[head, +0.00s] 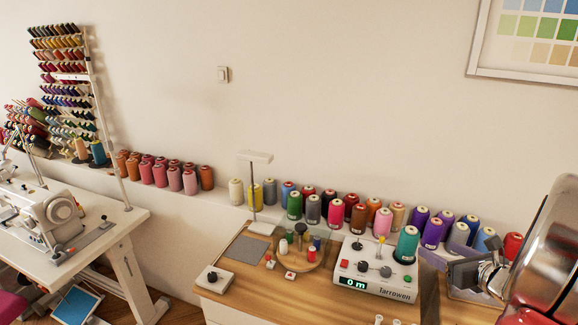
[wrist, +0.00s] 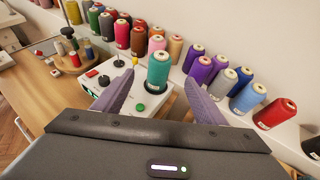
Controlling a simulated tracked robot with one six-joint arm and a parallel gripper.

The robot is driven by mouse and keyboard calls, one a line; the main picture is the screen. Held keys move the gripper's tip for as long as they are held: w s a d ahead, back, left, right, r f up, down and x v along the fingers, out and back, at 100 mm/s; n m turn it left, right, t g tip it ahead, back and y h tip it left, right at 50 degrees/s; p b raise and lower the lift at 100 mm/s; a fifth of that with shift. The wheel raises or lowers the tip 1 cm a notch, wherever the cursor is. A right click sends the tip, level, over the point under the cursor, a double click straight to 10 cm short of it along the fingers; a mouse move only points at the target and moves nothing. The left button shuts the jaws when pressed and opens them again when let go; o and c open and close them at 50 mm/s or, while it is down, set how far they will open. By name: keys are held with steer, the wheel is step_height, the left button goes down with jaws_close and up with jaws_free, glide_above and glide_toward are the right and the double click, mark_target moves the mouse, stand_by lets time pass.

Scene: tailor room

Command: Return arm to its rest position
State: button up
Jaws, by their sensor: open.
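My gripper (head: 455,262) is at the right of the head view, above the right end of the wooden table (head: 345,306). In the wrist view its two purple-grey fingers (wrist: 160,104) are spread apart with nothing held between them. A teal thread cone (head: 407,244) stands upright on the white winding machine (head: 376,280), to the left of my gripper. In the wrist view the teal cone (wrist: 158,70) shows beyond the fingertips, between them in the picture. I cannot tell the exact distance from the fingers to the cone. My arm shows at the right edge.
Several thread cones (head: 432,232) line the ledge behind the table. A lamp-like stand (head: 255,190), a grey mat (head: 246,250) and a round wooden holder (head: 300,254) with small spools are on the table's left. A sewing machine (head: 55,212) stands far left. Space above the table is clear.

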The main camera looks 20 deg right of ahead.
steer(key=s+a+f+n+g+y, duration=0.2)
steer(key=s+a+n+g+y, duration=0.15)
steer(key=a+n, duration=0.7)
steer(key=s+a+f+n+g+y, duration=0.2)
steer(key=a+n+g, duration=0.2)
steer(key=a+n, duration=0.65)
steer(key=s+a+r+n+h, duration=0.1)
steer(key=s+a+r+n, duration=0.1)
steer(key=a+r+n, duration=0.3)
steer(key=s+a+r+n+h, duration=0.2)
steer(key=a+r+n, duration=0.3)
steer(key=a+n, duration=0.6)
steer(key=a, duration=0.5)
steer(key=shift+a+r+n, duration=0.15)
steer(key=shift+n, duration=0.25)
